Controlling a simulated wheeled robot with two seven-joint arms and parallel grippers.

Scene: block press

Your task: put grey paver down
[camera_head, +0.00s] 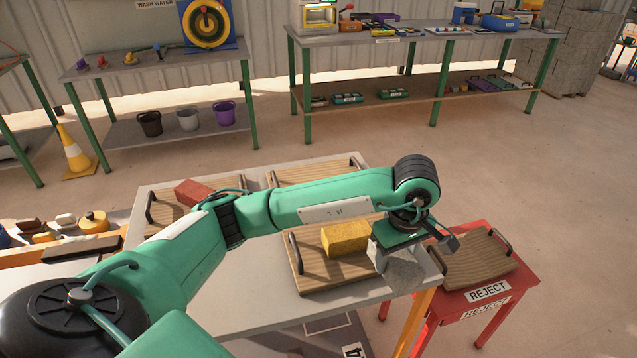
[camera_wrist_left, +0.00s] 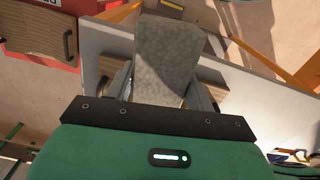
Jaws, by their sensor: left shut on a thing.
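The grey paver (camera_head: 404,273) is in the jaws of my left gripper (camera_head: 396,262), at the right end of the pale table in the head view. The paver also fills the middle of the left wrist view (camera_wrist_left: 168,60), between the fingers of my left gripper (camera_wrist_left: 170,92). It is just right of the wooden board (camera_head: 311,280) that carries a yellow paver (camera_head: 345,238). Whether the grey paver touches a surface cannot be told. My right gripper is not in view.
A red table (camera_head: 475,298) labelled REJECT holds an empty handled wooden board (camera_head: 470,262) on the right. A red paver (camera_head: 193,192) lies on the left board (camera_head: 164,217). An empty board (camera_head: 315,172) lies at the back. Shelved benches stand behind.

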